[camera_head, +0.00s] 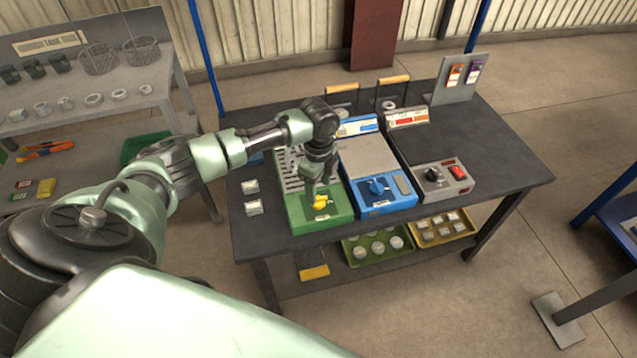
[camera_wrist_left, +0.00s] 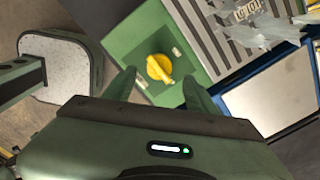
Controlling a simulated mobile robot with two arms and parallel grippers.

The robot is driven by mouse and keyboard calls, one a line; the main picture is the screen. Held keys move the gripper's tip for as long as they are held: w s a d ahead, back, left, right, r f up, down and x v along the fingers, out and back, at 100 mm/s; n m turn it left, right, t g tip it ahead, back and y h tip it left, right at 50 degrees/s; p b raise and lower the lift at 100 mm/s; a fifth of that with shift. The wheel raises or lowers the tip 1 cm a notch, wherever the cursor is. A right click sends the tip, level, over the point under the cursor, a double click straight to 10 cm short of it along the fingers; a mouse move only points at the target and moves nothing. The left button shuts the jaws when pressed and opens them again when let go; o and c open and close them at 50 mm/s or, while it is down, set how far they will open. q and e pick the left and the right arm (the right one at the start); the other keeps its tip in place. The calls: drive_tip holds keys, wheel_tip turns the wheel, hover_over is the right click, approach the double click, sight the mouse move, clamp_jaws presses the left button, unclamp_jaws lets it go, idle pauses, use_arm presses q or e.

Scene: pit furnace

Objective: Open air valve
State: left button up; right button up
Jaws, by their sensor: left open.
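The yellow valve handle (camera_head: 320,203) sits on the front top face of the green unit (camera_head: 301,217) at the left of the dark table. My left gripper (camera_head: 317,185) is directly over the handle, pointing down. The left wrist view shows the yellow handle (camera_wrist_left: 160,68) between the two fingers of the open gripper (camera_wrist_left: 160,84), with a gap on each side. The handle's pointer lies at a slant there. I cannot tell how far the fingertips are above the green face. My right gripper is not in view.
A green tray (camera_head: 351,254) and a yellow tray (camera_head: 415,240) are on the lower shelf. The table's right end is clear.

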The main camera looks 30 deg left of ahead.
use_arm(q)
drive_tip(key=shift+r, duration=1.5)
